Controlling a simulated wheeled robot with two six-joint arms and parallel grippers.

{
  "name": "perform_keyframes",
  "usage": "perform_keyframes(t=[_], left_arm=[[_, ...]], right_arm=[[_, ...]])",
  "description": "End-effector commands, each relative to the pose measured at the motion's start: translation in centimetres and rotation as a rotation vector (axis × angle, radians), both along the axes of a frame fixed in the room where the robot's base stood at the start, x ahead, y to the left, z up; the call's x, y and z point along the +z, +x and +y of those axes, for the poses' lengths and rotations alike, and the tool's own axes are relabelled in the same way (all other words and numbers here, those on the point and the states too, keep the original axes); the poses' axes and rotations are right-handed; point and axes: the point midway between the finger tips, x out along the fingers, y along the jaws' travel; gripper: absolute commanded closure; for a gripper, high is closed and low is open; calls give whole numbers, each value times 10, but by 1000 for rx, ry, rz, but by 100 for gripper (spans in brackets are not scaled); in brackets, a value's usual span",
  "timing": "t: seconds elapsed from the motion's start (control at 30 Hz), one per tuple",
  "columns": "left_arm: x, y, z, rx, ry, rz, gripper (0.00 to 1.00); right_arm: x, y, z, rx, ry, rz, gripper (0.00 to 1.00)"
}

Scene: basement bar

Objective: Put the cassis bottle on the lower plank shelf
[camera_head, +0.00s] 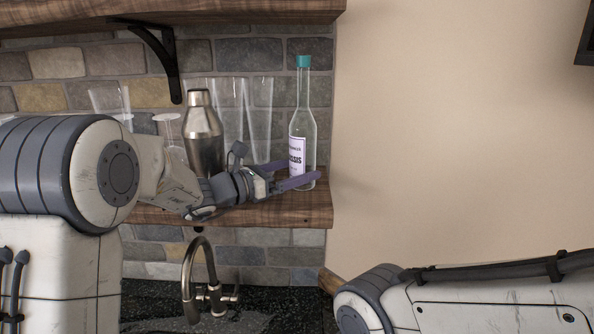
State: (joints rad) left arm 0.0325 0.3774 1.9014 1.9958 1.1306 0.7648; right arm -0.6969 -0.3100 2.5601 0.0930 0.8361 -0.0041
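The cassis bottle (303,125) is clear glass with a teal cap and a pale label. It stands upright near the right end of the lower plank shelf (285,211). My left gripper (300,175) reaches in from the left, low at the bottle's base. One purple finger passes in front of the bottle and the other runs toward its back side. The fingers look spread apart, and whether they touch the glass is not clear. My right gripper is out of view; only part of my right arm shows at the lower right.
A steel shaker (203,135) and several clear glasses (262,115) stand left of the bottle, partly behind my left arm. An upper plank shelf (260,10) with a black bracket (168,60) hangs above. A tap (195,275) rises below.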

Motion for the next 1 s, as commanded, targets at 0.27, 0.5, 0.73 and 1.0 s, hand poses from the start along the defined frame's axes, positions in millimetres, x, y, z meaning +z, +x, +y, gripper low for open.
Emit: perform_keyframes(t=[0.27,0.5,0.73,1.0], left_arm=[[1,-6,9,2,0,-2,0],[-2,-36,51,5,2,-4,0],[0,-61,85,4,0,-2,0],[2,-71,97,0,0,1,0]], right_arm=[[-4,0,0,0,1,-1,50],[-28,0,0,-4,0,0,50],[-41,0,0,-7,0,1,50],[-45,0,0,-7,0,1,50]])
